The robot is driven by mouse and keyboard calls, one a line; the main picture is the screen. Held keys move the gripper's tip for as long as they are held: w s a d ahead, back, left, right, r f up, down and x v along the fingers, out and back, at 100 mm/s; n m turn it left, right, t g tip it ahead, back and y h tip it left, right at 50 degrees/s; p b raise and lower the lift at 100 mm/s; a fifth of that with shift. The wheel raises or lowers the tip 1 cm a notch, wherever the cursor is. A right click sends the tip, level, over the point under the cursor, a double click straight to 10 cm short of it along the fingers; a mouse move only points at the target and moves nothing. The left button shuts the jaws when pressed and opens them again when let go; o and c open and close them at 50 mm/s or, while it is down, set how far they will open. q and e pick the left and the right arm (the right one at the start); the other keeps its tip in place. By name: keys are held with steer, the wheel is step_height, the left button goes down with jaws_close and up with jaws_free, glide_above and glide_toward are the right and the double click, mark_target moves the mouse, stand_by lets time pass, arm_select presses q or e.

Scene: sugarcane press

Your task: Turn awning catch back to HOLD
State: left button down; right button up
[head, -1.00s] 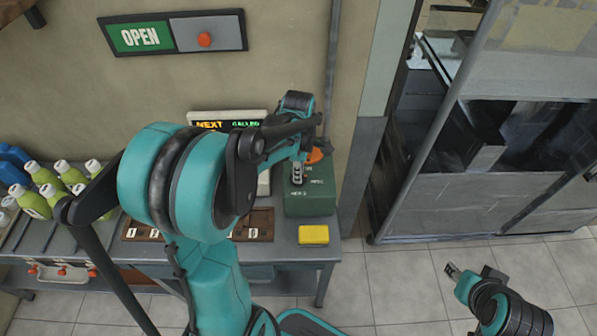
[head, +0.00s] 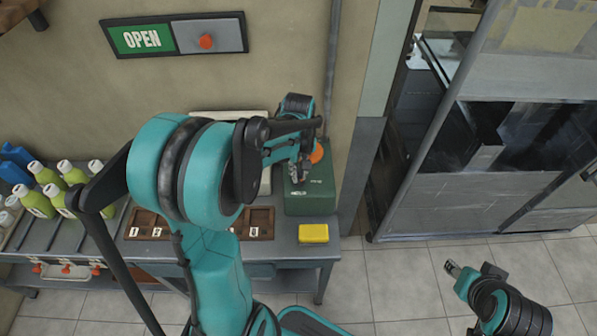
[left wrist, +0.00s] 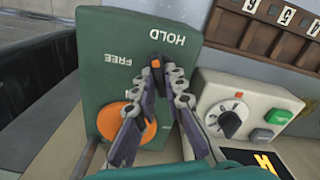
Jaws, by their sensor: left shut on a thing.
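The green catch box (head: 318,200) stands at the right end of the bench. In the left wrist view its face (left wrist: 115,25) carries the words HOLD and FREE, upside down, and a round orange disc (left wrist: 115,122) partly behind my fingers. My left gripper (head: 299,175) is at the box's face. In the left wrist view its fingertips (left wrist: 157,66) are shut on the small dark, orange-tipped catch lever (left wrist: 156,62), which lies between FREE and HOLD. Most of the lever is hidden by the fingers. My right gripper (head: 453,269) hangs empty over the floor, away from the box.
A yellow block (head: 313,233) lies on the bench (head: 285,250) in front of the box. A white panel (left wrist: 270,88) with a dial and buttons stands beside the box. Several green bottles (head: 38,200) are at the left. An OPEN sign (head: 141,38) hangs on the wall.

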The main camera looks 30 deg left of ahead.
arm_select(q)
steer(key=m, duration=0.4)
steer(key=shift+m, duration=0.4)
stand_by(0.4)
steer(key=c, duration=1.6)
jaws_free()
steer(key=shift+r, duration=0.1)
step_height(320, 180, up, 12)
steer(key=shift+f, duration=0.1)
